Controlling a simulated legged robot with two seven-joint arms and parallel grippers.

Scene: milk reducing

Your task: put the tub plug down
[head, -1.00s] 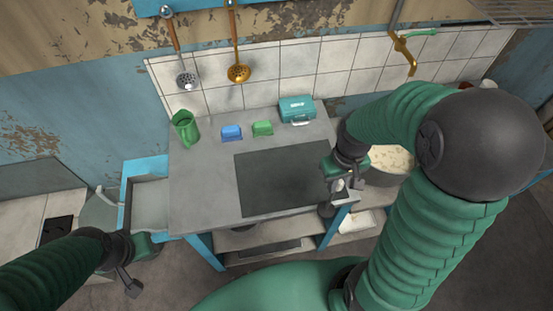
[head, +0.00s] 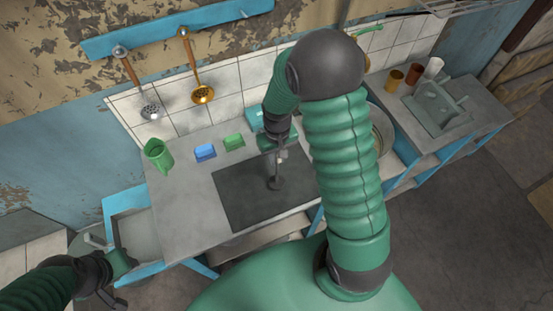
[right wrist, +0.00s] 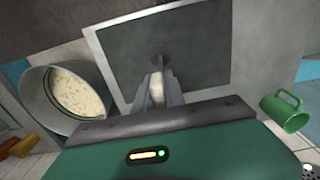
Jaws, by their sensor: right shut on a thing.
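The tub plug (head: 275,184) is a dark disc on a thin stem, held upright below my right gripper (head: 280,157) over the dark hob plate (head: 240,205). In the right wrist view the plug (right wrist: 160,58) shows beyond the fingers of my right gripper (right wrist: 157,95), which are shut on its pale upper end. I cannot tell whether the disc touches the plate. My left gripper (head: 112,297) is at the lower left, away from the counter; its jaws are too unclear to read.
A pot with pale contents (right wrist: 75,95) stands beside the plate. The counter's left part is clear.

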